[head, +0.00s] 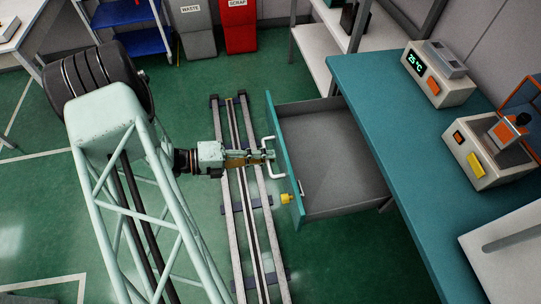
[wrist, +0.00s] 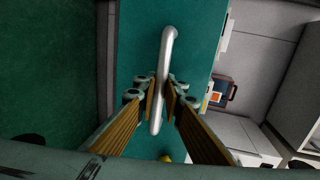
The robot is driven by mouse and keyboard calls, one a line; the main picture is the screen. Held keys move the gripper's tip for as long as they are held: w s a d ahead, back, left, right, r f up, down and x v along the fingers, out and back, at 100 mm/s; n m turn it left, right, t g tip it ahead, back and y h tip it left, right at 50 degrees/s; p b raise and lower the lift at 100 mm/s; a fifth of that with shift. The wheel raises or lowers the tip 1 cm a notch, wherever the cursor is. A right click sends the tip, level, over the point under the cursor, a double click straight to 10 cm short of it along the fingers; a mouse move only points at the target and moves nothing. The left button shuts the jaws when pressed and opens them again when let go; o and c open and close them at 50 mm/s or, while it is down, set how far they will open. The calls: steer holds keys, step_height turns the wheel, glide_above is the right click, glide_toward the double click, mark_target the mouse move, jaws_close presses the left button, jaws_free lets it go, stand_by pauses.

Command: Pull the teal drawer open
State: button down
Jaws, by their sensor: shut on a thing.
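The teal drawer (head: 286,167) stands pulled well out from under the teal-topped bench, and its grey inside (head: 335,165) shows empty. A pale bar handle (head: 276,172) is on its front. My gripper (head: 268,155) is at the handle. In the wrist view, my gripper (wrist: 162,103) has its two fingers on either side of the handle (wrist: 168,50), shut on its bar. The teal drawer front (wrist: 140,45) lies behind the handle in that view.
The bench top (head: 390,120) carries a box with a 25 °C display (head: 437,75) and another device (head: 487,155). A floor rail (head: 246,220) runs below my gripper. A yellow knob (head: 286,198) sits near the drawer's front corner. Waste (head: 193,30) and scrap (head: 239,28) bins stand behind.

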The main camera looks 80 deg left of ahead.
steer(key=c, duration=2.7)
jaws_free()
steer(key=shift+v, duration=6)
